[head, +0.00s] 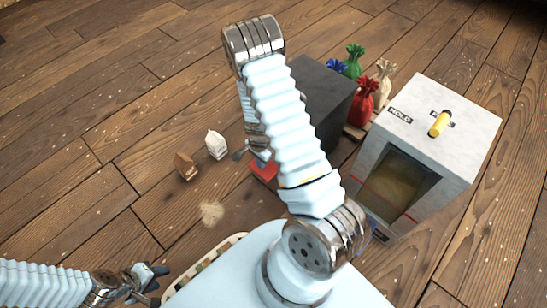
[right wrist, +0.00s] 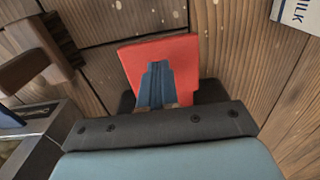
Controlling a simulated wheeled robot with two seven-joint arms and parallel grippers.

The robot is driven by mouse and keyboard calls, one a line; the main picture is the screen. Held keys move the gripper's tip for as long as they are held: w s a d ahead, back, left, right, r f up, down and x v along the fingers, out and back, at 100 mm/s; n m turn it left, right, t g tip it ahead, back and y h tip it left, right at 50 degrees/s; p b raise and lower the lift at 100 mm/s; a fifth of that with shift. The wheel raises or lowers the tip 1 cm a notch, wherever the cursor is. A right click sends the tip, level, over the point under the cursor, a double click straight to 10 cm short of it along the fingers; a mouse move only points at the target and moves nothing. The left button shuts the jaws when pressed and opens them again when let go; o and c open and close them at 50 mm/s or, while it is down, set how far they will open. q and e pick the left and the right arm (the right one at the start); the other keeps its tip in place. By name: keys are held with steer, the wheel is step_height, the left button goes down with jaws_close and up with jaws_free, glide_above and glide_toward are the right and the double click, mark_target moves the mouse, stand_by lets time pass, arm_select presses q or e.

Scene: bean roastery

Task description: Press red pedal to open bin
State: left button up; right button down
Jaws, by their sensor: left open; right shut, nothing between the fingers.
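The red pedal (head: 262,173) sits low beside the dark grey bin (head: 328,92), partly hidden by my right arm. The bin's top looks closed, and the arm covers its left side. In the right wrist view the pedal (right wrist: 185,55) is a flat red plate on a dark base. My right gripper (right wrist: 156,70) is shut and empty, its blue fingers over the pedal; I cannot tell whether they touch it. My left gripper (head: 142,284) is open and empty at the lower left, far from the pedal.
A white milk carton (head: 216,145) and a brown carton (head: 186,166) stand on the floor left of the pedal. Several tied sacks, one red (head: 363,100), stand behind the bin. A pale machine (head: 440,125) with a yellow handle stands right. The left floor is mostly clear.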

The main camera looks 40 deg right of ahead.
steer(key=shift+f+b, duration=1.25)
steer(key=shift+f, duration=0.3)
steer(key=shift+f+b, duration=0.75)
steer(key=shift+f, duration=0.25)
steer(key=shift+r, duration=0.1)
steer(key=shift+r+p, duration=0.25)
steer(key=shift+p, duration=0.1)
step_height(320, 180, up, 9)
steer(key=p, duration=0.7)
steer(key=shift+f, duration=0.25)
